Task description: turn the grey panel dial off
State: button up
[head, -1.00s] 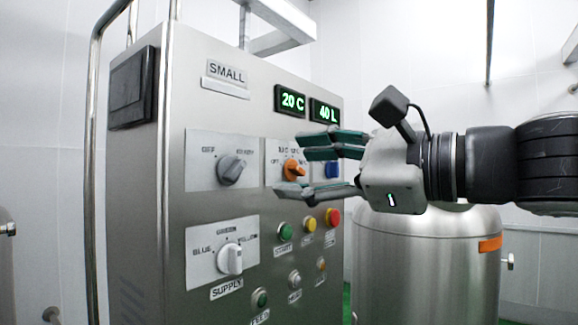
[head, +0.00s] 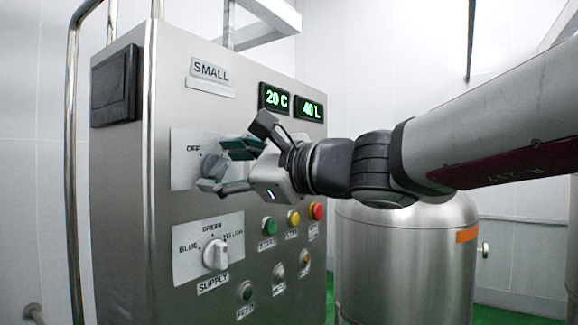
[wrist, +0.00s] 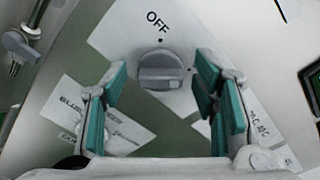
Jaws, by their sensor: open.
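The grey panel dial (head: 213,166) is on a white plate at the upper left of the steel panel. In the wrist view the dial (wrist: 160,72) sits between my fingers, a little ahead of the tips. Its bar lies crosswise, with the OFF mark (wrist: 158,22) above it, so the bar does not line up with OFF. My gripper (head: 222,166) is open in front of the dial and reaches in from the right. Contact between the fingers and dial cannot be made out. My gripper hides the right side of the plate.
Below is the white supply dial (head: 216,254) with colour labels. Green (head: 269,226), yellow (head: 293,218) and red (head: 316,211) buttons sit to the right. My arm hides the orange dial. A steel tank (head: 400,255) stands right of the panel.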

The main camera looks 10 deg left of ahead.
jog(key=c, duration=1.2)
jog(key=shift+o, duration=0.2)
jog(key=shift+w+f+n+b, duration=0.1)
jog(key=shift+n+b, duration=0.2)
jog(key=shift+b, duration=0.25)
jog(key=n+b, duration=0.1)
jog(key=b, duration=0.2)
jog(key=n+b, duration=0.2)
jog(key=shift+f+n+b, duration=0.25)
jog(key=shift+n+b, duration=0.05)
jog(key=shift+b, duration=0.1)
jog(key=n+b, duration=0.4)
jog(key=b, duration=0.2)
jog(key=shift+f+n, duration=0.1)
jog(key=shift+n, duration=0.2)
jog(key=n+b, duration=0.4)
jog(key=b, duration=0.2)
jog(key=shift+f, duration=0.15)
jog(key=n+b, duration=0.4)
jog(key=n, duration=0.1)
jog(key=shift+b, duration=0.3)
